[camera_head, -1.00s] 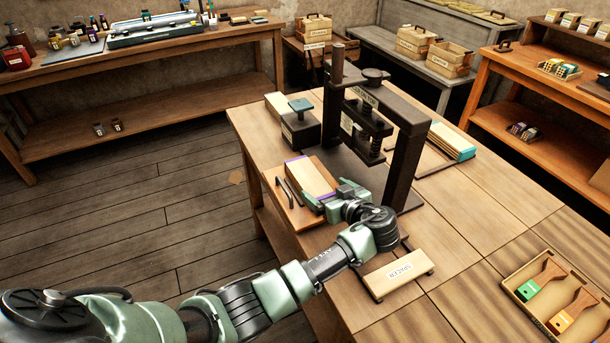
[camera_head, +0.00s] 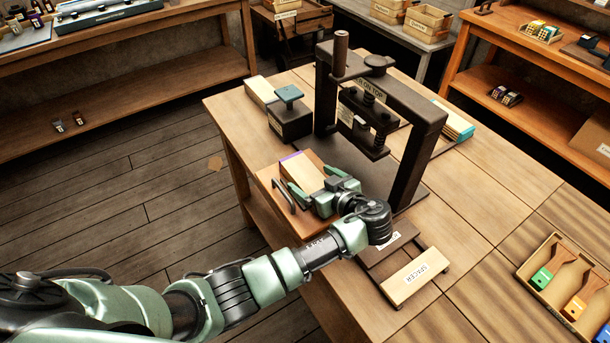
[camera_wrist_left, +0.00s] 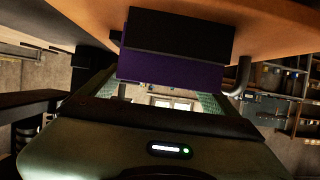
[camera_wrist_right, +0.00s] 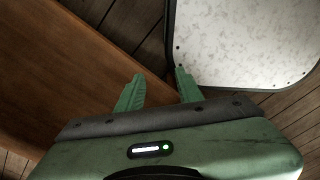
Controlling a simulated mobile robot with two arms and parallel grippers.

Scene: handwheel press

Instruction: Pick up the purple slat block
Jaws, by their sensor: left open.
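The purple slat block (camera_head: 302,172) is pale wood on top with a purple edge. It lies on a wooden board (camera_head: 267,178) with a dark handle, at the table's left edge in the head view. My left gripper (camera_head: 313,182) is open at the block's near end, a finger along each side. In the left wrist view the block's purple face (camera_wrist_left: 170,68) fills the space ahead of the fingers; contact cannot be told. My right gripper (camera_wrist_right: 158,88) is open and empty in the right wrist view.
A dark handwheel press (camera_head: 410,150) stands just right of the block. A block with a teal-topped knob (camera_head: 290,122) is behind it. A spacer (camera_head: 415,277) lies near the front, and a brush tray (camera_head: 535,290) is at right. A pale panel (camera_wrist_right: 240,40) is near my right gripper.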

